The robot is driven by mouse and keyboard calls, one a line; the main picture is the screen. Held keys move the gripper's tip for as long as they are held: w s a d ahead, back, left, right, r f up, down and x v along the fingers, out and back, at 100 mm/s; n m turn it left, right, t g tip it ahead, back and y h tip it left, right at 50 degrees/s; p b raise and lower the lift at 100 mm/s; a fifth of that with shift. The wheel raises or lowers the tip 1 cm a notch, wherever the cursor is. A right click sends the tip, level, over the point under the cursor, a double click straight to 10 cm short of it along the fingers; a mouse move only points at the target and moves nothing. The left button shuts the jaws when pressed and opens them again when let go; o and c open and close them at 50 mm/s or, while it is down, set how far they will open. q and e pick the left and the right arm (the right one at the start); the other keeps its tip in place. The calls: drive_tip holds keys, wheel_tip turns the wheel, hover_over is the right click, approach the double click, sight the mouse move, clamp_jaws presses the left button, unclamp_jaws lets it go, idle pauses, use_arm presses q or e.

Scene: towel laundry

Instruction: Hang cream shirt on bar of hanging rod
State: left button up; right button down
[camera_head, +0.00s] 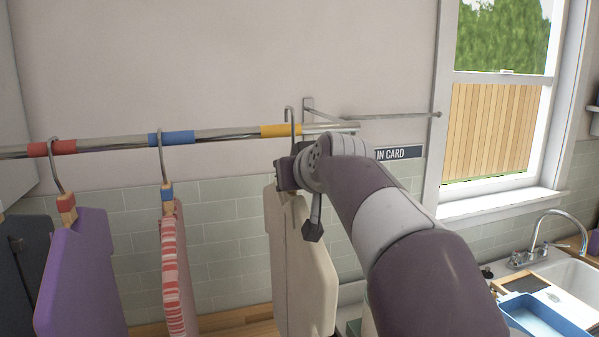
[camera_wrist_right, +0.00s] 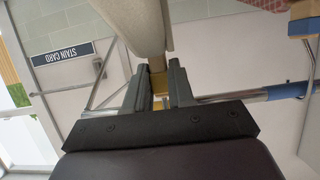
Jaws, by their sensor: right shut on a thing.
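The cream shirt (camera_head: 299,260) hangs upright below the hanging rod (camera_head: 226,133), at its yellow band (camera_head: 281,130). My right gripper (camera_head: 288,174) is shut on the wooden neck of the shirt's hanger, just below the rod. In the right wrist view the neck (camera_wrist_right: 157,80) sits between the two fingers, with the cream shirt (camera_wrist_right: 140,25) beyond. The hanger's metal hook (camera_head: 290,112) rises above the bar at the yellow band. I cannot tell whether the hook rests on the bar. My left gripper is not in view.
A purple garment (camera_head: 78,280) hangs at the red band and a red-striped one (camera_head: 176,280) at the blue band. A dark shape stands far left. A wall bracket (camera_head: 370,116) is behind the rod's right end. A sink (camera_head: 575,280) is at the right.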

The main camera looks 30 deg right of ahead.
drive_tip(key=w, duration=0.1)
drive_tip(key=w+p, duration=0.1)
drive_tip(key=w, duration=0.1)
drive_tip(key=shift+d+r+p, duration=0.2)
drive_tip(key=shift+d+p, duration=0.1)
drive_tip(key=shift+p, duration=0.05)
drive_tip(key=shift+w+d+r+p, duration=0.1)
drive_tip(key=shift+w+d+p, duration=0.05)
drive_tip(key=shift+w+p, duration=0.55)
drive_tip(key=shift+w+d+p, duration=0.15)
drive_tip(key=shift+w+p, duration=0.15)
drive_tip(key=shift+w, duration=0.25)
drive_tip(key=shift+w+d+p, duration=0.15)
drive_tip(key=shift+w+p, duration=0.1)
drive_tip(key=shift+w, duration=0.25)
wheel_tip(320, 180, down, 2)
drive_tip(key=shift+f+b, duration=0.1)
drive_tip(key=shift+b, duration=1)
drive_tip(key=shift+s+f+b, duration=0.1)
drive_tip(key=shift+f+b, duration=0.55)
drive_tip(key=shift+b, duration=0.05)
drive_tip(key=c, duration=0.9)
unclamp_jaws()
